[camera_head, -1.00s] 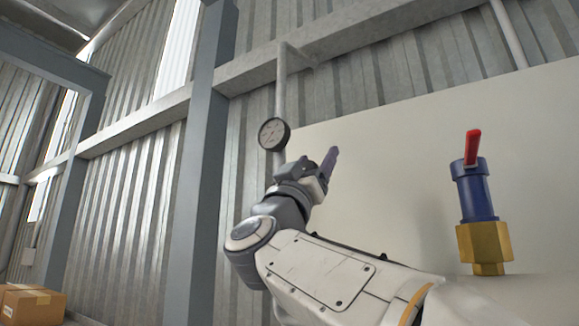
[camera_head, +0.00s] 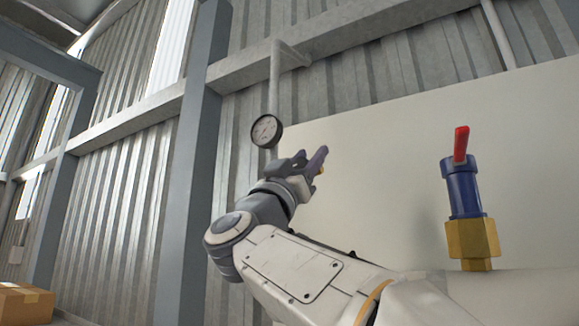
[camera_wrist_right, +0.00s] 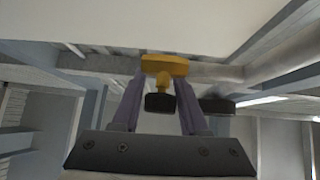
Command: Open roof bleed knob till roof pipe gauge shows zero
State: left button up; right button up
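The round pipe gauge (camera_head: 267,131) has a white face and dark rim on a vertical grey pipe; its needle is too small to read. My right gripper (camera_head: 312,162) is just below and right of it. In the right wrist view, the black bleed knob (camera_wrist_right: 160,102) on a yellow brass fitting (camera_wrist_right: 164,66) lies between the two purple fingers of my right gripper (camera_wrist_right: 158,105). The fingers stand apart, with gaps seen beside the knob. In the head view the gripper hides most of the knob; a small orange-yellow bit shows past a finger. My left gripper is not in view.
A blue valve (camera_head: 464,190) with a red lever (camera_head: 461,143) and brass base (camera_head: 472,240) stands at the right on the pale tank. A grey steel column (camera_head: 203,150) rises left of my arm. A cardboard box (camera_head: 24,302) sits at the lower left.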

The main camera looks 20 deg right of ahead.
jog(key=shift+o, duration=0.8)
jog(key=shift+s+a+f, duration=0.1)
jog(key=shift+f, duration=0.1)
jog(key=b+v, duration=0.7)
jog(key=v, duration=0.3)
jog(key=shift+r, duration=0.1)
